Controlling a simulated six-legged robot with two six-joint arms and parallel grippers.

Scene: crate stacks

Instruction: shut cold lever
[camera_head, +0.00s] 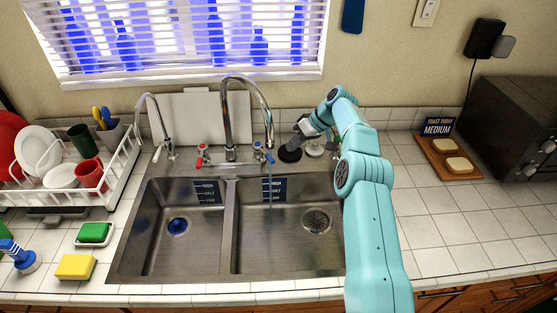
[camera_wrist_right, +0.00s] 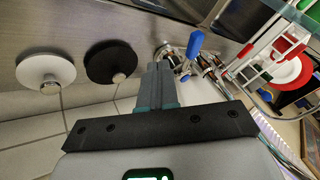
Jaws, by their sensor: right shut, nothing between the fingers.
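The cold lever is the blue-handled one (camera_head: 262,153), to the right of the faucet base at the back of the sink. In the right wrist view its blue handle (camera_wrist_right: 194,45) is upright in the picture, just beyond and right of my fingertips. A thin stream of water (camera_head: 270,188) runs from the tall faucet (camera_head: 233,100) into the right basin. My right gripper (camera_head: 296,143) is shut and empty, to the right of the cold lever and apart from it. Its closed fingers (camera_wrist_right: 161,75) show in the wrist view. My left gripper is not in view.
A red-handled lever (camera_head: 202,154) stands left of the faucet. A black stopper (camera_head: 289,154) and a white stopper (camera_head: 314,149) lie close to my right gripper. A slimmer faucet (camera_head: 160,130) and a dish rack (camera_head: 110,180) are at the left. The right counter front is clear.

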